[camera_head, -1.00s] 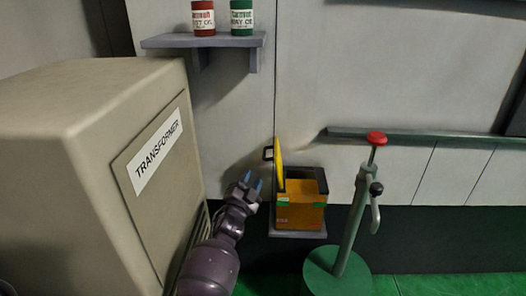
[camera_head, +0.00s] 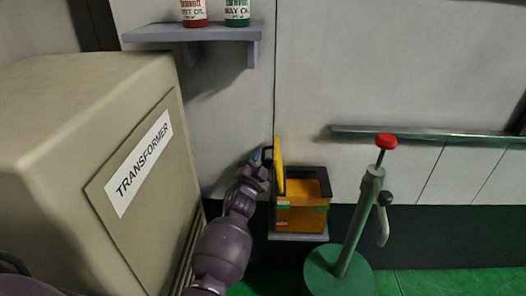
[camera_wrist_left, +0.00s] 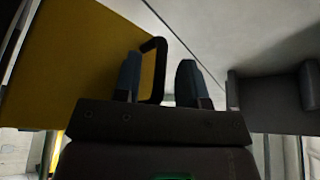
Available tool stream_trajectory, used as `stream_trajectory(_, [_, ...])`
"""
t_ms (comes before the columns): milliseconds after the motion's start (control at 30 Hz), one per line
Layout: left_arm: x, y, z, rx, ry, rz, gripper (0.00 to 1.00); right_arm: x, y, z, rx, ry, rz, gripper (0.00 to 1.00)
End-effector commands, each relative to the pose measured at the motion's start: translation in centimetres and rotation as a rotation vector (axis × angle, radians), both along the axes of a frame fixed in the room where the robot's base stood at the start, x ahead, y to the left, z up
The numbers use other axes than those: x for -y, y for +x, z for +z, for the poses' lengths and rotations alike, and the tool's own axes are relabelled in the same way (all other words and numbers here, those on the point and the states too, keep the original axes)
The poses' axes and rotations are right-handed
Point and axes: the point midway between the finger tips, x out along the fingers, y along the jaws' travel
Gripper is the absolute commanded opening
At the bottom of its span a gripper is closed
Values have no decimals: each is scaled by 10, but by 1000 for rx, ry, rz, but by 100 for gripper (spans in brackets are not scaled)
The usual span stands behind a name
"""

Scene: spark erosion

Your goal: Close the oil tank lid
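The oil tank (camera_head: 302,216) is an orange-yellow box with a dark top rim and an open top. Its yellow lid (camera_head: 279,165) stands upright, hinged up at the tank's left side, with a black handle on its outer face. In the left wrist view the lid (camera_wrist_left: 75,65) fills the upper left, and its black handle (camera_wrist_left: 158,68) reaches between my two fingers, close to the left one. My left gripper (camera_head: 262,157) is open at the lid's left side; its fingertips also show in the wrist view (camera_wrist_left: 160,80). I cannot tell whether a finger touches the handle. My right gripper is out of view.
A beige transformer cabinet (camera_head: 95,130) stands close on the left of my left arm. A green stand (camera_head: 350,235) with a red knob is right of the tank. A wall shelf (camera_head: 195,33) with red and green cans hangs above. The tank sits on a small ledge (camera_head: 300,237).

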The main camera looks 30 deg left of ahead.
Motion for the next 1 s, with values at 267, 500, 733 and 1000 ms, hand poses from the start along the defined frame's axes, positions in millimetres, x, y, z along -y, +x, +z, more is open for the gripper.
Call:
stream_trajectory(267, [2,1,3,0,-2,2,38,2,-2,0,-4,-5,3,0])
stream_trajectory(500, [2,1,3,0,0,1,26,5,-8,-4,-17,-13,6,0])
stream_trajectory(733, [2,1,3,1,-1,2,0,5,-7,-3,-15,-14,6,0])
stream_trajectory(1000, [2,1,5,0,4,2,0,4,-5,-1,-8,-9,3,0])
